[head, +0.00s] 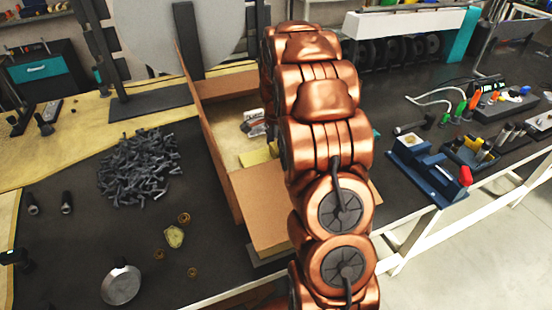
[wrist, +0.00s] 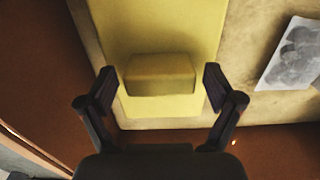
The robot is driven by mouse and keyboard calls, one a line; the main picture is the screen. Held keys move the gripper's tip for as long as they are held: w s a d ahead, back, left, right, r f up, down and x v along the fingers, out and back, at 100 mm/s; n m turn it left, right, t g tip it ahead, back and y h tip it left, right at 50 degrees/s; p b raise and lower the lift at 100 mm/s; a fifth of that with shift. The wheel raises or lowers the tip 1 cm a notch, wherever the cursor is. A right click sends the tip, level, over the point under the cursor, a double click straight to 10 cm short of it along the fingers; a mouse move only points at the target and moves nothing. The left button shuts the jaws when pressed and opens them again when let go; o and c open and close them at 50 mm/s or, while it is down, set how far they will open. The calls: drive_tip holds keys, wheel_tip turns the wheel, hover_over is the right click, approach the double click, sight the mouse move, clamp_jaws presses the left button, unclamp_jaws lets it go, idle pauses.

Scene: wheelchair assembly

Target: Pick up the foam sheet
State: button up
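In the wrist view a yellow foam sheet (wrist: 155,28) lies flat inside an open cardboard box. A small yellow block-like piece (wrist: 160,75) stands out on it; I cannot tell whether it is part of the sheet. My gripper (wrist: 160,82) is open, its two dark fingers on either side of this piece with gaps to both. In the head view a bit of yellow foam (head: 256,156) shows in the cardboard box (head: 258,208). My copper arm hides the gripper and much of the box there.
A printed sheet (wrist: 292,55) lies right of the foam. Box walls rise close around the gripper. On the dark table are a pile of grey parts (head: 141,170), a round metal disc (head: 121,286) and a blue fixture (head: 428,170).

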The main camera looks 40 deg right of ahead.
drive_tip(key=c, duration=0.7)
drive_tip(key=shift+o, duration=0.2)
